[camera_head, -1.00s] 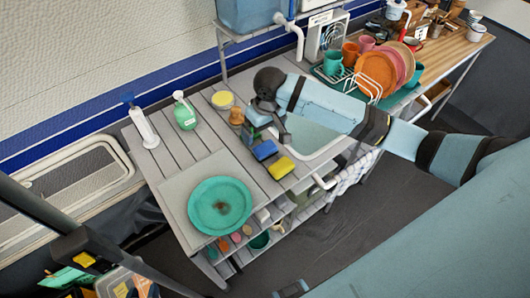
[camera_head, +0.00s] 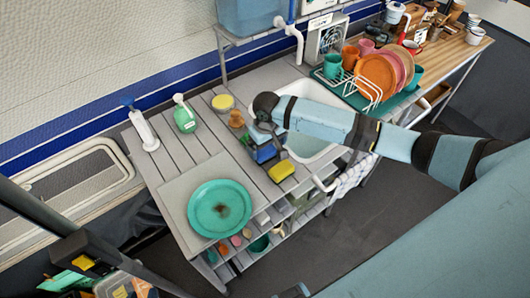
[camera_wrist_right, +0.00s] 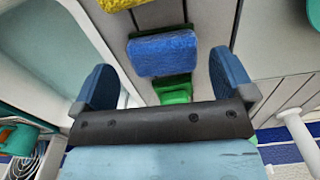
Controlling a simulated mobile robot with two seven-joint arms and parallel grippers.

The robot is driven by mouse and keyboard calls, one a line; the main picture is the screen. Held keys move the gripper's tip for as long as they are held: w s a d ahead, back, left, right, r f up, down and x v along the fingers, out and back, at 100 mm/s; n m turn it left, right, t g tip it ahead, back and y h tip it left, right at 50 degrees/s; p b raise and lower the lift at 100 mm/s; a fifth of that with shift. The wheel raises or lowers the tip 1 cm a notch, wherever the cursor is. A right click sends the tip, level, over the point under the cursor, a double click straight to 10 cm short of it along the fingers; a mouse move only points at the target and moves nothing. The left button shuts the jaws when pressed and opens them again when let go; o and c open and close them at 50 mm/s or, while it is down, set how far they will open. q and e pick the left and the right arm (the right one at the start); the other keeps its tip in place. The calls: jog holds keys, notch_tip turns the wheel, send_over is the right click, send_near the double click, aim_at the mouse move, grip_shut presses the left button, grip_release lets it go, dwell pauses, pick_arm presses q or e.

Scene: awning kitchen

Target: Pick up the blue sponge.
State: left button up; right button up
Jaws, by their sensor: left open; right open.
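The blue sponge (camera_head: 265,154) lies on the grey slatted counter, left of the sink, partly hidden by my right gripper (camera_head: 266,138) in the head view. In the right wrist view the blue sponge (camera_wrist_right: 163,54) shows whole, between and a little beyond the two blue fingers of the right gripper (camera_wrist_right: 164,76). The fingers are apart, with nothing held between them. I cannot tell the exact height of the fingertips above the sponge. My left gripper is not clearly seen in any view.
A yellow sponge (camera_head: 281,171) lies close beside the blue one, and a green item (camera_wrist_right: 173,90) lies on its other side. The sink (camera_head: 308,143) is to the right. A teal plate (camera_head: 220,208) and a green bottle (camera_head: 184,116) stand further left.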

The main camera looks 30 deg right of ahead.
aim_at(266, 151)
notch_tip(266, 151, down, 3)
jog(key=shift+w+f, duration=0.1)
jog(key=shift+f, duration=0.1)
jog(key=shift+a, duration=0.1)
jog(key=shift+c, duration=0.2)
jog(key=c, duration=0.7)
jog(key=shift+r, duration=0.1)
jog(key=shift+c, duration=0.2)
